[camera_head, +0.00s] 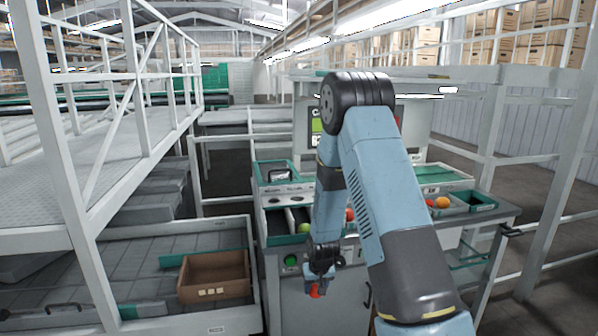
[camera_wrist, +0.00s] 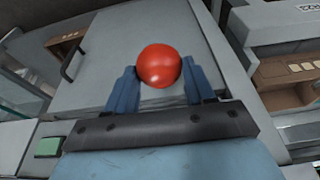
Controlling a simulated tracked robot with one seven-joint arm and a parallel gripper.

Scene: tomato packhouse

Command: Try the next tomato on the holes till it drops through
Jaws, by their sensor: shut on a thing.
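My gripper (camera_head: 319,275) is shut on a red tomato (camera_wrist: 158,65), with one blue finger on each side of it in the wrist view. In the head view the held tomato (camera_head: 315,291) shows low in front of the grey cabinet, below the bench top. A plate with small dark holes (camera_head: 283,201) stands on the bench above and left of my gripper, apart from the tomato. Below it are dark channels, with a green tomato (camera_head: 304,228) at their right. My arm hides part of the bench.
Another red tomato (camera_head: 350,214) shows beside my arm. Bins on the right of the bench hold an orange tomato (camera_head: 442,202) and others. A brown cardboard box (camera_head: 214,276) lies at lower left. A green button (camera_head: 291,260) is on the cabinet front. Railings stand on both sides.

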